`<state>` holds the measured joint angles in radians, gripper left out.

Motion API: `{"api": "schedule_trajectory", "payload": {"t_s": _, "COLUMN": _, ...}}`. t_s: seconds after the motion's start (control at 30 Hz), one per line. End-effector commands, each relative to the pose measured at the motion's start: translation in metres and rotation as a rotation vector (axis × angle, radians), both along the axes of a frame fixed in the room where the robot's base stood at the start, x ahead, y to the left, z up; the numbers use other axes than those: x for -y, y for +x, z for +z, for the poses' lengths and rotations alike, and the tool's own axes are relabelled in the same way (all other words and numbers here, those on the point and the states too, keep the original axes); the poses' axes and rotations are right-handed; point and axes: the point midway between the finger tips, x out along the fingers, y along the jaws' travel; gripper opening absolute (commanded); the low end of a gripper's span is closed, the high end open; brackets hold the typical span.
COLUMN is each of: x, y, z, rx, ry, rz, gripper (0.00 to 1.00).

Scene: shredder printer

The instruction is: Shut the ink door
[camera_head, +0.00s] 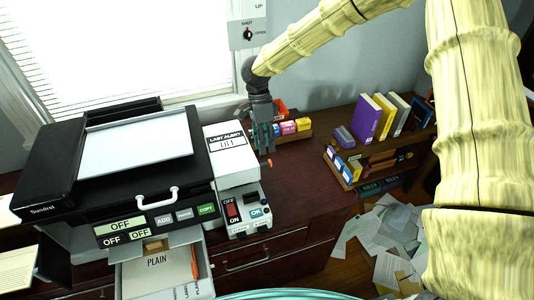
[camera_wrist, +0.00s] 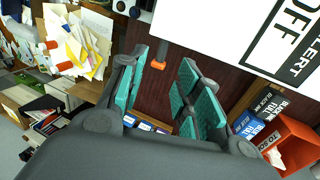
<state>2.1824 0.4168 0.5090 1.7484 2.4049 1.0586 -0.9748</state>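The black printer (camera_head: 60,180) stands on the desk at left in the head view, joined to a white "LAST ALERT" unit (camera_head: 230,165). I cannot make out a part that is clearly the ink door, nor whether it is open. A small orange-tipped piece (camera_head: 294,162) sticks out by the unit's right side; a similar one (camera_wrist: 158,64) shows in the wrist view beyond my fingers. My gripper (camera_head: 263,137) hangs above the desk just right of the white unit. Its teal-padded fingers (camera_wrist: 165,88) are apart with nothing between them.
Ink boxes (camera_head: 288,127) stand in a tray behind my gripper. A shelf with books (camera_head: 367,117) is at right. Papers (camera_head: 385,235) litter the floor. The paper tray (camera_head: 155,275) is pulled out in front. Bare desk (camera_head: 305,190) lies right of the unit.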

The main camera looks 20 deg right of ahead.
Motion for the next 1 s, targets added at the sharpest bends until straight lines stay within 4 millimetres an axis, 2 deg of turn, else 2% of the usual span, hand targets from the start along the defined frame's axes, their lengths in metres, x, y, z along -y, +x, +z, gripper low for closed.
{"api": "schedule_trajectory", "payload": {"t_s": 0.2, "x": 0.003, "y": -0.011, "z": -0.029, "rx": -0.002, "ry": -0.002, "rz": -0.002, "gripper": 0.34}}
{"api": "schedule_trajectory", "payload": {"t_s": 0.4, "x": 0.003, "y": -0.016, "z": -0.047, "rx": -0.001, "ry": -0.001, "rz": -0.003, "gripper": 0.34}}
{"api": "schedule_trajectory", "payload": {"t_s": 0.77, "x": 0.004, "y": -0.017, "z": -0.052, "rx": 0.001, "ry": -0.001, "rz": -0.005, "gripper": 0.34}}
{"api": "schedule_trajectory", "payload": {"t_s": 0.97, "x": 0.004, "y": -0.017, "z": -0.052, "rx": 0.001, "ry": -0.001, "rz": -0.005, "gripper": 0.01}}
{"api": "schedule_trajectory", "payload": {"t_s": 1.0, "x": 0.004, "y": -0.017, "z": -0.052, "rx": 0.001, "ry": -0.001, "rz": -0.005, "gripper": 0.0}}
